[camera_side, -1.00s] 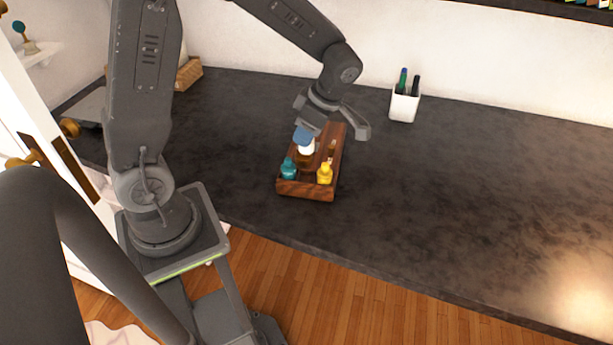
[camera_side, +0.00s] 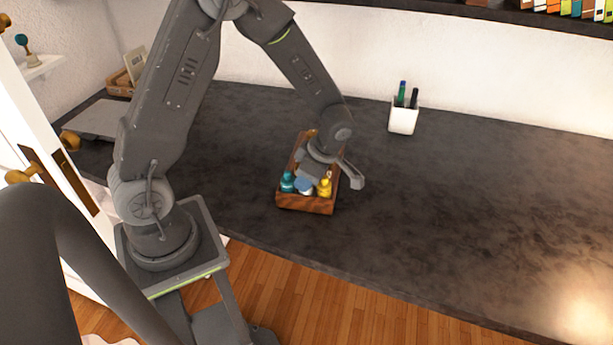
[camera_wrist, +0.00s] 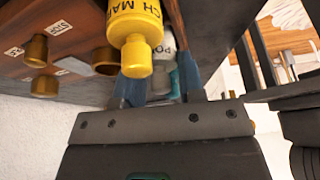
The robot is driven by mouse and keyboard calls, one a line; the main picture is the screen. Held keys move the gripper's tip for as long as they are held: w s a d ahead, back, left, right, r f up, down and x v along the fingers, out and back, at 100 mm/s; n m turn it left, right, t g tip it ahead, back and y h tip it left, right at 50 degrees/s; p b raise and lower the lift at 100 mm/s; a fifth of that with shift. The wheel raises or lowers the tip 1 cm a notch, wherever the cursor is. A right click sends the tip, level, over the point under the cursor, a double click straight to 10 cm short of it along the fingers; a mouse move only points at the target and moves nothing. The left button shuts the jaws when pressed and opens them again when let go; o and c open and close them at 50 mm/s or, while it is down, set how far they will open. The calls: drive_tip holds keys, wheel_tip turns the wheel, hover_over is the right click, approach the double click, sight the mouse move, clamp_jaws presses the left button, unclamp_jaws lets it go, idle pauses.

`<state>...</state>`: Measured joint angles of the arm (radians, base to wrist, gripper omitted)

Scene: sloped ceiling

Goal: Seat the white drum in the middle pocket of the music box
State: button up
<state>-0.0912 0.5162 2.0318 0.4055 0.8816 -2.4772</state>
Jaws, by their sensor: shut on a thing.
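The wooden music box (camera_side: 306,204) stands on the dark counter. A teal drum (camera_side: 287,183) and a yellow drum (camera_side: 324,188) stand at its front end. My gripper (camera_side: 304,181) is shut on the white drum (camera_side: 305,191), low between those two, with its blue fingertips on either side. In the wrist view the white drum (camera_wrist: 167,43) shows between the blue fingers of my gripper (camera_wrist: 160,90), partly hidden by the yellow drum (camera_wrist: 135,25). A bit of teal shows behind. The drum's lower end is hidden, so I cannot tell if it rests in the middle pocket.
Brass knobs (camera_wrist: 37,52) and small labels, one reading STOP, are on the box's top. A white pen cup (camera_side: 403,118) stands at the back of the counter. The counter to the right is clear. Its front edge is just before the box.

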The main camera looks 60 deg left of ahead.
drive_tip(key=shift+f, duration=0.15)
drive_tip(key=o, duration=1)
drive_tip(key=shift+c, duration=0.2)
drive_tip(key=v, duration=1.2)
drive_tip(key=s+d+r+m+t+h, duration=0.1)
drive_tip(key=s+r+m+t, duration=0.3)
drive_tip(key=m, duration=0.9)
drive_tip(key=s+d+r+m+t+h, duration=0.2)
drive_tip(key=s+d+r+m+t, duration=0.2)
drive_tip(key=s+r+m, duration=0.4)
drive_tip(key=s+m, duration=0.3)
drive_tip(key=m, duration=0.2)
drive_tip(key=shift+s+d+t, duration=0.2)
drive_tip(key=shift+s+t, duration=0.05)
drive_tip(key=shift+t, duration=0.05)
